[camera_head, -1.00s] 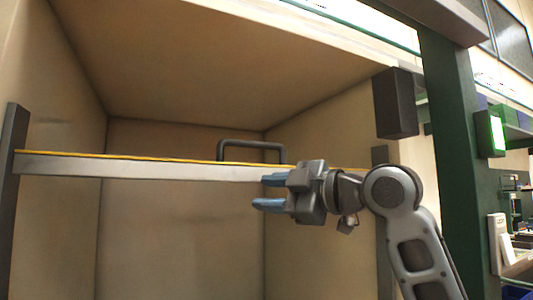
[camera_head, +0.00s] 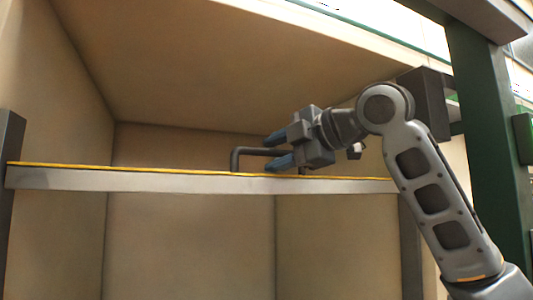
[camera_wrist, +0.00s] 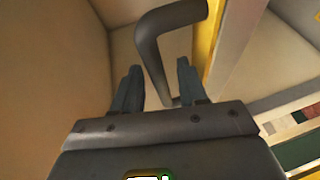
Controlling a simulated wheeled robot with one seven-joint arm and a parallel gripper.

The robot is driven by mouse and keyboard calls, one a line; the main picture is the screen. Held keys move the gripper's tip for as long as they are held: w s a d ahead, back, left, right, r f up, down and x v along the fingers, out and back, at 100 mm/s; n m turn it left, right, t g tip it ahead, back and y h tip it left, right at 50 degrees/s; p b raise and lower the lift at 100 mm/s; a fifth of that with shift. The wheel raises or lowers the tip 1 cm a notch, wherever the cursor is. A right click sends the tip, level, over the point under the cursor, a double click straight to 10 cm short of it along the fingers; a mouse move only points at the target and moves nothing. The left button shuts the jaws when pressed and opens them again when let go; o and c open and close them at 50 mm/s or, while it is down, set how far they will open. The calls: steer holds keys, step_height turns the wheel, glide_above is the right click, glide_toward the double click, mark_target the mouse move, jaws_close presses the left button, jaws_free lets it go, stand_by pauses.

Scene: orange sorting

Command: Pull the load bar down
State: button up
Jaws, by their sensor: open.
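The load bar (camera_head: 150,180) is a long grey beam with a yellow top edge, spanning the front of a tan box-like bay. A dark handle (camera_head: 235,157) rises from its top near the middle. In the head view my gripper (camera_head: 273,149) is open at the handle's right part, just above the bar, and hides part of the handle. In the wrist view the handle (camera_wrist: 150,50) shows beyond and between the two blue-grey fingers (camera_wrist: 160,88). The bar's yellow edge (camera_wrist: 205,40) runs beside the right finger. I cannot tell whether the fingers touch the handle.
Grey upright posts stand at the bar's left end (camera_head: 12,135) and right end (camera_head: 411,245). A dark box (camera_head: 432,105) sits at the bay's upper right, close behind my arm. A green column (camera_head: 485,150) stands farther right. The space below the bar is empty.

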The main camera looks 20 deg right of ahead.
steer(key=shift+x, duration=1.4)
steer(key=shift+c, duration=0.2)
jaws_close()
